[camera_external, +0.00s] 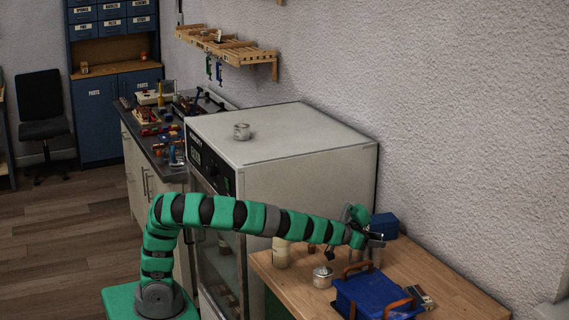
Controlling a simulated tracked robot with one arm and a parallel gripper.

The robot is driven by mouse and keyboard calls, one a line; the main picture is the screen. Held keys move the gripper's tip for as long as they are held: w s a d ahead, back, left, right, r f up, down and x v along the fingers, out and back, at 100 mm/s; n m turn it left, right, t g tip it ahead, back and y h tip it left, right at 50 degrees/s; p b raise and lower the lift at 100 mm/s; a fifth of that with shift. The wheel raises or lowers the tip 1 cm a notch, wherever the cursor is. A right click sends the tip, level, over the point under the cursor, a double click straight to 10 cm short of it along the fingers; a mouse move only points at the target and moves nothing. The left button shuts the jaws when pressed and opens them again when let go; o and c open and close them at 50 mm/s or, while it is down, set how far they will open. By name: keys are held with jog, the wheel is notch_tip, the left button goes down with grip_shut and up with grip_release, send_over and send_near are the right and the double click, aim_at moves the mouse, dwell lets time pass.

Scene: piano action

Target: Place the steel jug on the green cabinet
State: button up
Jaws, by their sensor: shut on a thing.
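The green cabinet (450,287) has a wooden top at the lower right, and a strip of its green side shows below the left edge. My gripper (372,237) is over the back part of this top, beside a blue box. It is shut on a small grey metallic thing (377,244), which looks like the steel jug. The jug is partly hidden by the gripper, and I cannot tell whether it touches the top.
On the wooden top are a blue box (385,224), a lidded metal pot (323,277), a cream canister (281,256) and a blue bag (365,296) with brown handles. A white oven (300,135) stands to the left, with a small jar (241,131) on it.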

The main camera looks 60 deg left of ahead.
jog(key=o, duration=1.6)
jog(key=shift+c, duration=0.2)
jog(key=shift+r, duration=0.1)
jog(key=p+v, duration=0.1)
jog(key=v, duration=1.1)
jog(key=s+a+r, duration=0.2)
jog(key=a+r, duration=0.6)
jog(key=r, duration=0.4)
jog(key=s+a+r+t, duration=0.1)
jog(key=s+a+r, duration=0.2)
jog(key=a+r, duration=0.6)
jog(key=s+a+r, duration=0.2)
jog(key=a+r, duration=0.6)
jog(key=r, duration=0.7)
jog(key=shift+s+a+t, duration=0.2)
jog(key=shift+s+t, duration=0.05)
jog(key=shift+t, duration=0.15)
